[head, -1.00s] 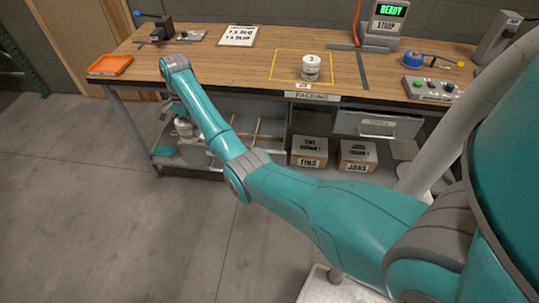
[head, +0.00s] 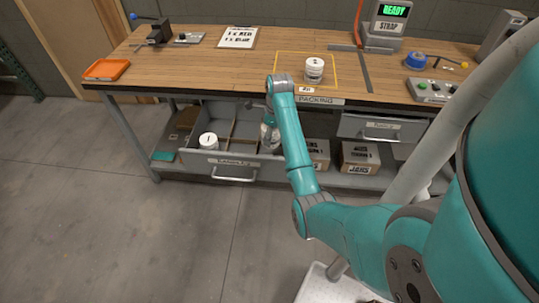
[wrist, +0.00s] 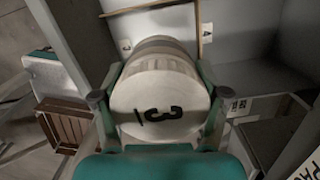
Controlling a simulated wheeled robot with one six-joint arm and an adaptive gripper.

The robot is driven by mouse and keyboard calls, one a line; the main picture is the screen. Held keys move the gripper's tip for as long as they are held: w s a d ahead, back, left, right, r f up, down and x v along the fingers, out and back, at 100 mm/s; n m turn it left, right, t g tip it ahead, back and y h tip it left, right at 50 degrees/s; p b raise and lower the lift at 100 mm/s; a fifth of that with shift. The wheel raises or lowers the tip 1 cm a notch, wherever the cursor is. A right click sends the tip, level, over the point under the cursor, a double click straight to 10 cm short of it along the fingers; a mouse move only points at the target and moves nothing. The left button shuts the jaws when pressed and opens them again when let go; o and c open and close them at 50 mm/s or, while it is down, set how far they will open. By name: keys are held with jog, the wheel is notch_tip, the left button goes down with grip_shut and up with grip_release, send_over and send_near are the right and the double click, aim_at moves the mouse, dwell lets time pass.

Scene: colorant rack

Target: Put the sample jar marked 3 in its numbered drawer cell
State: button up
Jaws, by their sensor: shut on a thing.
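The sample jar marked 3 (wrist: 160,95) shows its white lid with a black 3 in the wrist view. My gripper (wrist: 158,112) is shut on it, one finger on each side. In the head view my gripper (head: 270,128) is at the right part of the open grey drawer (head: 284,166), largely hidden by my own arm. The drawer has wooden dividers (head: 233,128). A white-lidded jar marked 1 (head: 208,141) stands in its left cell. The middle cell looks empty. I cannot tell whether the held jar is over or inside the right cell.
Another white jar (head: 313,70) stands in the yellow square on the bench (head: 190,70). Cardboard boxes (head: 359,156) stand on the shelf right of the drawer. A closed tool drawer (head: 380,128) is at the right. An orange tray (head: 105,69) lies at the bench's left end.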

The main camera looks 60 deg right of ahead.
notch_tip(320, 180, down, 10)
jog(key=shift+r, duration=0.25)
dwell(0.4)
jog(key=o, duration=1.7)
jog(key=shift+f, duration=0.1)
jog(key=shift+o, duration=0.2)
jog(key=r, duration=0.4)
jog(key=s+r, duration=0.1)
jog(key=r, duration=0.7)
jog(key=shift+s+d+r, duration=0.1)
jog(key=shift+s+d, duration=0.1)
jog(key=shift+s, duration=0.05)
